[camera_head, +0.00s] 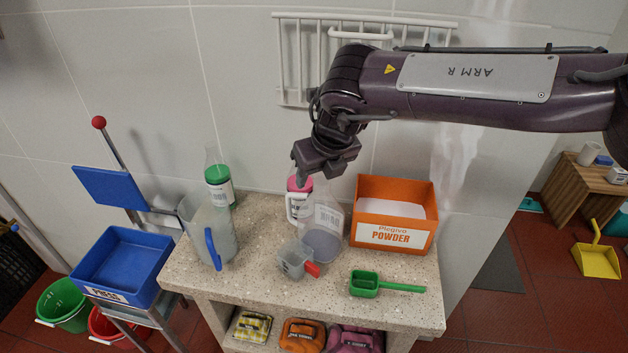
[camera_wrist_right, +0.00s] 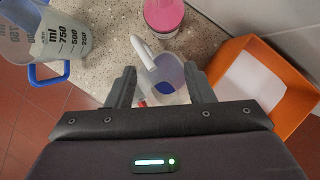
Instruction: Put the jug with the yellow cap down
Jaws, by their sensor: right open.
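No yellow cap shows in either view. A clear jug (camera_head: 322,240) with a white label and bluish-grey contents stands upright on the stone counter (camera_head: 215,290). In the right wrist view, a pale, bluish container with a white handle (camera_wrist_right: 164,72) shows between the fingers; I cannot tell for certain that it is the same jug. My right gripper (camera_wrist_right: 161,84) is open, with its fingers apart on either side of that container. In the head view my right gripper (camera_head: 302,181) hangs above the back of the counter, by a pink-capped bottle (camera_head: 293,208). My left gripper is not in view.
An orange powder box (camera_head: 392,243) stands to the right, with a green scoop (camera_head: 378,284) in front. A small measuring cup (camera_head: 293,262) is close to the clear jug. The counter's front edge is mostly clear.

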